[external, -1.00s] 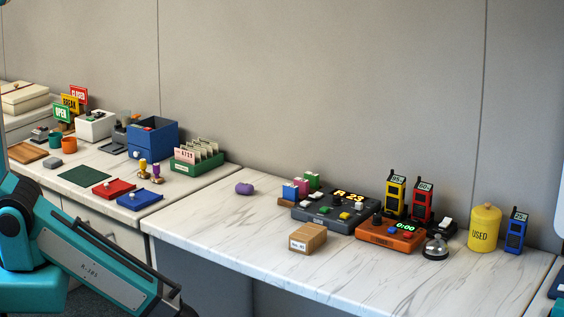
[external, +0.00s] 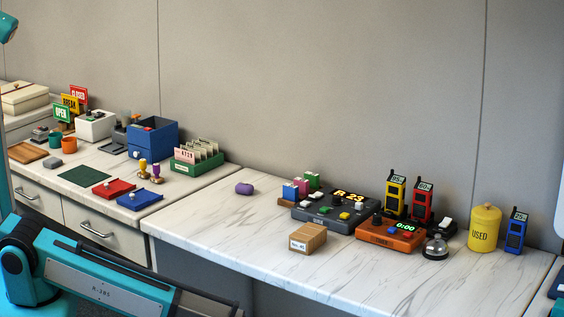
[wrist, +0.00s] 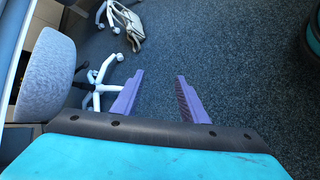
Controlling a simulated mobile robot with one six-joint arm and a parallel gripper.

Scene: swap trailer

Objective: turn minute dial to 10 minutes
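An orange timer box (external: 392,236) sits on the marble counter at the right in the external view. Its lit green display (external: 405,226) reads about 0:00. Dark knobs show on its top, but they are too small to tell which is the minute dial. My gripper (wrist: 161,98) shows in the wrist view as two purple fingers spread apart with nothing between them, above the dark carpet. It is far from the timer and out of the external view, where only parts of my teal arm show at the left.
A dark grey console (external: 335,213) stands left of the timer, with a bell (external: 435,247) to its right. Yellow (external: 394,197) and red (external: 421,203) radios stand behind it. A cardboard box (external: 308,238) lies in front left. An office chair (wrist: 50,75) stands on the floor in the wrist view.

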